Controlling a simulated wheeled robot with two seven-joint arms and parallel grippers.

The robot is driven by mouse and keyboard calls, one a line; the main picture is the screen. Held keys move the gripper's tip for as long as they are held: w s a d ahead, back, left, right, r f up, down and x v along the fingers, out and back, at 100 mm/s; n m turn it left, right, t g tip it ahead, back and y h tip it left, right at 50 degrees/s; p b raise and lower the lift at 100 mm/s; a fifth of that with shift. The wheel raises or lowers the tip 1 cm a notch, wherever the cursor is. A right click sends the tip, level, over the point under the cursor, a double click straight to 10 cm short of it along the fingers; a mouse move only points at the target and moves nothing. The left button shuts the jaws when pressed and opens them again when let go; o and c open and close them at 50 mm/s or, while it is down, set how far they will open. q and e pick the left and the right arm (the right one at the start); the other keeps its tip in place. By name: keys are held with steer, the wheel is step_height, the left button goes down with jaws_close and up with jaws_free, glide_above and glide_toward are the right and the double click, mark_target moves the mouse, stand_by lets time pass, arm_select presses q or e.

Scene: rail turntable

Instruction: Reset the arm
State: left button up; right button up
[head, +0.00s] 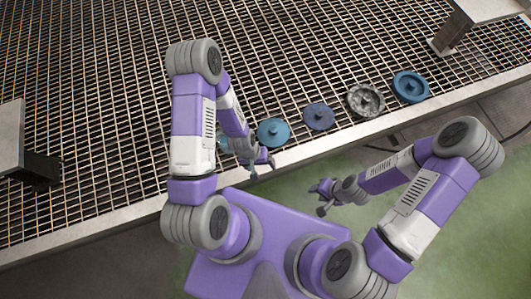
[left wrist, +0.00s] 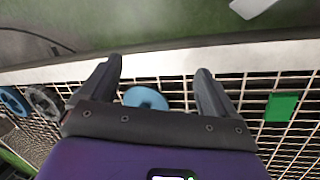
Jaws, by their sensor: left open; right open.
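My left gripper (head: 262,164) is open and empty over the front edge of the grating, just below the teal wheel in the head view. In the left wrist view my left gripper's two fingers (left wrist: 158,72) stand apart, with a blue wheel (left wrist: 146,98) lying beyond them, not held. My right gripper (head: 323,194) is open and empty, out over the green floor in front of the grating. Both arms are bent at the elbow.
A teal wheel (head: 273,132), a dark blue wheel (head: 318,116), a grey wheel (head: 366,101) and a blue wheel (head: 411,87) lie in a row along the front of the grating (head: 110,90). A green square (left wrist: 281,107) shows on the grating.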

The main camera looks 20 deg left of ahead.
arm_select(q)
steer(key=shift+m+h, duration=0.6)
steer(key=s+d+r, duration=0.1)
steer(key=d, duration=0.1)
steer(key=s+d+r, duration=0.1)
steer(key=s+d, duration=0.1)
steer(key=shift+s+r, duration=0.1)
steer(key=shift+s, duration=0.15)
